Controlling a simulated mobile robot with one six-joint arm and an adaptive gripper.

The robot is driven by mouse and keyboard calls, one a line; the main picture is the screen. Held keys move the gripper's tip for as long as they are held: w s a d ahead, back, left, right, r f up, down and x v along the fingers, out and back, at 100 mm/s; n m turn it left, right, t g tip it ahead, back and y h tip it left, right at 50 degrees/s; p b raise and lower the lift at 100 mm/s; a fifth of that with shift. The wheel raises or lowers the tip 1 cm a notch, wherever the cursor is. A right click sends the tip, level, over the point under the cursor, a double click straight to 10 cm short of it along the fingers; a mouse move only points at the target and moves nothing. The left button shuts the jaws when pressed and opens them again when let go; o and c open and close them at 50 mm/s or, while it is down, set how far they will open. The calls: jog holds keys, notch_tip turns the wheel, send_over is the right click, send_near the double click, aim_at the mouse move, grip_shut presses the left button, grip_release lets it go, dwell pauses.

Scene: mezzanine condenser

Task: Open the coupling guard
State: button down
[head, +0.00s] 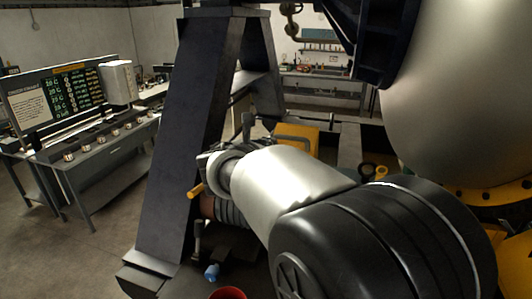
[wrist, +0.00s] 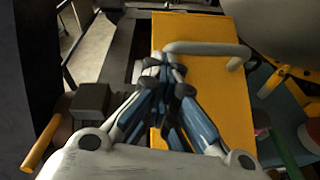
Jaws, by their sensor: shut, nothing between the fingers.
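The coupling guard is a yellow box-like cover; in the wrist view (wrist: 212,28) it fills the middle, and in the head view (head: 298,132) only its upper part shows behind my arm. A grey bar handle (wrist: 207,47) crosses the guard's top. My gripper (wrist: 165,78) is shut and empty, its fingertips over the guard near the handle's left end. I cannot tell whether they touch the handle. The fingers hide part of the guard's left side. In the head view my arm hides most of the gripper's surroundings. The guard looks closed.
A yellow lever grip (wrist: 42,145) sticks out left of the guard. A dark steel frame leg (head: 185,130) stands left of my arm, and a large pale tank (head: 465,90) bulges at right. A red bucket (head: 228,293) and a blue item (head: 211,271) are on the floor.

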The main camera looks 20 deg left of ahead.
jog(key=shift+w+r, duration=0.55)
jog(key=shift+r, duration=0.1)
jog(key=shift+p, duration=0.3)
